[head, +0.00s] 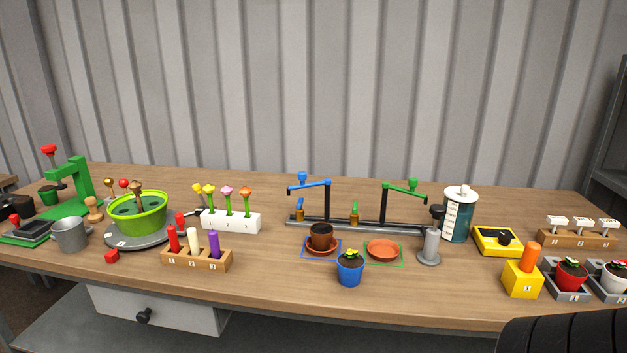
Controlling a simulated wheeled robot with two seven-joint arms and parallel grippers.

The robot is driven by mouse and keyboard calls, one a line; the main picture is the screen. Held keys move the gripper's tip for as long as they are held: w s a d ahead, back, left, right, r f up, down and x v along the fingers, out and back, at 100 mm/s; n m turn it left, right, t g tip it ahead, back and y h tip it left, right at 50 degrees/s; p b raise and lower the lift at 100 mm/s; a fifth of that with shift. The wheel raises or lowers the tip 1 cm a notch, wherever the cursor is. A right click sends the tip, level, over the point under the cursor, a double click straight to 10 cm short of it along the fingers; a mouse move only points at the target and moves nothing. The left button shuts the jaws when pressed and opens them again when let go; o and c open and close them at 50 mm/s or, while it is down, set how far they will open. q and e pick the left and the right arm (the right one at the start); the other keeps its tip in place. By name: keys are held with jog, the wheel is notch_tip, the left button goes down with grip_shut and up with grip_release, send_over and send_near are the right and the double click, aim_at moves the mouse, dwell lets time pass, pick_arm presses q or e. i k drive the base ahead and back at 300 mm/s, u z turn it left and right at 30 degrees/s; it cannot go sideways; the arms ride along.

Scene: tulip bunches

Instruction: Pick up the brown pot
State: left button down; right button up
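The brown pot (321,232) is small and dark. It stands upright on a terracotta saucer (308,249) inside a blue square outline on the table, near the middle of the head view. Its rim shows, with dark content inside. Neither of my grippers is in view, and nothing is touching the pot.
A blue pot with a yellow flower (350,273) stands in front, slightly right. An empty saucer (382,250) lies to the right in a green outline. A rack with blue and green arms (357,223) stands close behind.

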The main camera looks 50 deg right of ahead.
aim_at(321, 233)
jog(key=z, duration=2.7)
jog(key=i, duration=0.55)
jog(key=u, duration=1.55)
